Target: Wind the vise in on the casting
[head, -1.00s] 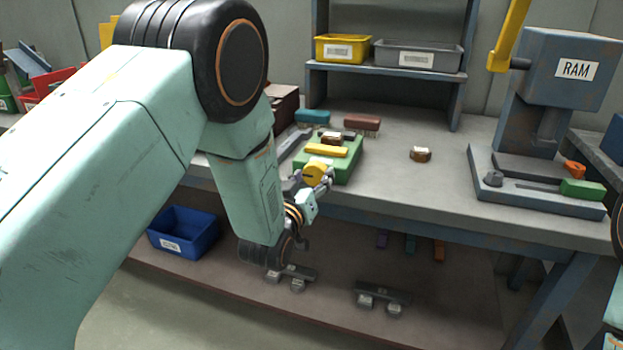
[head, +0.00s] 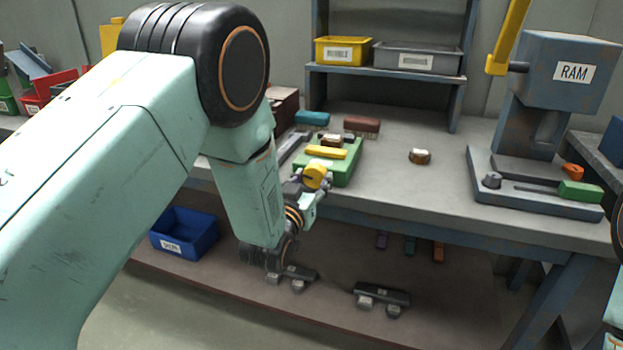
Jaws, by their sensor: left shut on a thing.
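The vise (head: 344,170) is a green block at the front edge of the bench, with a yellow jaw bar (head: 326,152) across its top. A brown casting (head: 331,140) with a pale top sits just behind the yellow bar; whether they touch is not clear. A round yellow knob (head: 315,176) is at the vise's front. My left gripper (head: 318,184) reaches up to the knob from below and is shut on it, its fingers partly hidden. My right gripper is out of view.
A second brown piece (head: 419,156) lies on clear bench to the right. Teal (head: 312,118) and dark red (head: 362,124) blocks lie behind the vise. The ram press (head: 535,190) stands at right. A blue bin (head: 184,232) is on the lower shelf.

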